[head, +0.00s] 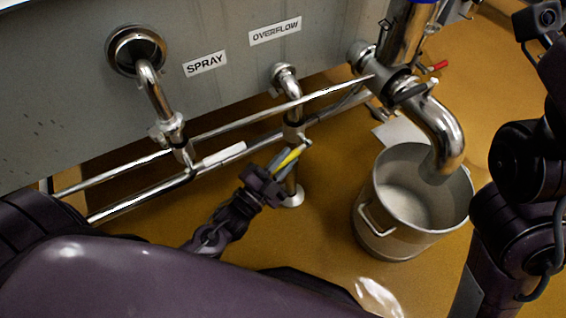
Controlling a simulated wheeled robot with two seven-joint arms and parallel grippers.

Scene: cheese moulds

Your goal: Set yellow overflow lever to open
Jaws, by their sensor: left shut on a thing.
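The yellow overflow lever (291,157) is on the pipe below the OVERFLOW label (275,31). It slants down and left from the pipe, at an angle across it. My left gripper (281,163) reaches in from the lower left and is shut on the yellow lever. The fingers hide part of the lever. The overflow pipe (294,111) comes out of the tank wall and runs down to a round foot on the floor. My right arm is at the right edge, and its gripper is out of the picture.
Long horizontal rails (130,199) run along the tank. A steel bucket (368,222) stands under a large outlet pipe (440,122) at right. A small red lever (438,66) is above it.

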